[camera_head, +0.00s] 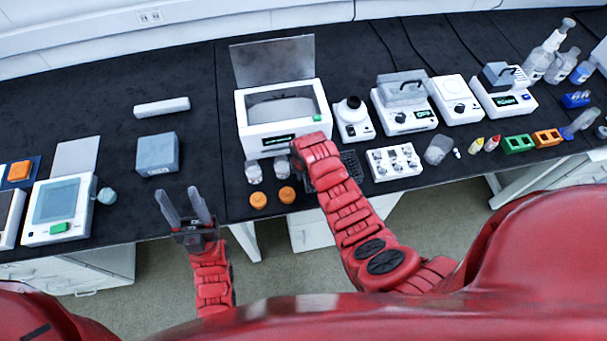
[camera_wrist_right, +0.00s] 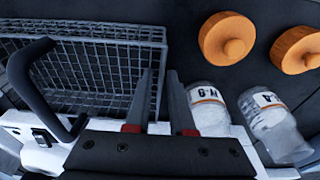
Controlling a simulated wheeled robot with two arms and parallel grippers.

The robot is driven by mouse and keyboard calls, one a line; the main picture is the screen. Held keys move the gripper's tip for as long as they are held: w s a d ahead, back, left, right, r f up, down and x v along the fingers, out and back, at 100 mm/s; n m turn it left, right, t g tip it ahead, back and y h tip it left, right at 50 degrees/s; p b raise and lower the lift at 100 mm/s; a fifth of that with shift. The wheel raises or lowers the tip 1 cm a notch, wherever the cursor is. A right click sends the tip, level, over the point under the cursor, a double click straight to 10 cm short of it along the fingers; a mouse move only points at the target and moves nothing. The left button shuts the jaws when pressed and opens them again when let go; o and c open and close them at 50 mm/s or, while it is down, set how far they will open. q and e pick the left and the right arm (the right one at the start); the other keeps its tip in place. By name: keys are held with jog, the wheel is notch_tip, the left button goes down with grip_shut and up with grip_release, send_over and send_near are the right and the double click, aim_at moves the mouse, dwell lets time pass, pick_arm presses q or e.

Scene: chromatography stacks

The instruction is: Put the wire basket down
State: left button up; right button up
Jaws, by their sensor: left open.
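The wire basket (camera_wrist_right: 95,75) fills the upper left of the right wrist view, a grey mesh with a black handle (camera_wrist_right: 30,85) at its left. In the head view the dark basket (camera_head: 353,166) shows on the bench, partly hidden by my right arm. My right gripper (camera_wrist_right: 160,76) has its fingers a little apart at the basket's right edge; I cannot tell whether they touch the mesh. It is mostly hidden in the head view (camera_head: 297,157). My left gripper (camera_head: 182,193) is open and empty near the bench's front edge, away from the basket.
Two clear jars (camera_head: 253,172) and two orange caps (camera_head: 259,200) are left of my right gripper. A white instrument with an open lid (camera_head: 281,115) stands behind it. A white rack with vials (camera_head: 393,162) is right of the basket.

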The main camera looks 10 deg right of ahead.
jog(key=shift+o, duration=0.4)
jog(key=shift+r, duration=0.65)
jog(key=r+b, duration=0.1)
jog(key=r, duration=0.1)
jog(key=r+b, duration=0.1)
jog(key=r, duration=0.1)
jog(key=s+r+b, duration=0.1)
jog(key=r, duration=0.4)
jog(key=r+p, duration=0.1)
jog(key=shift+s, duration=0.25)
jog(key=shift+s+r, duration=0.2)
jog(key=shift+r, duration=0.25)
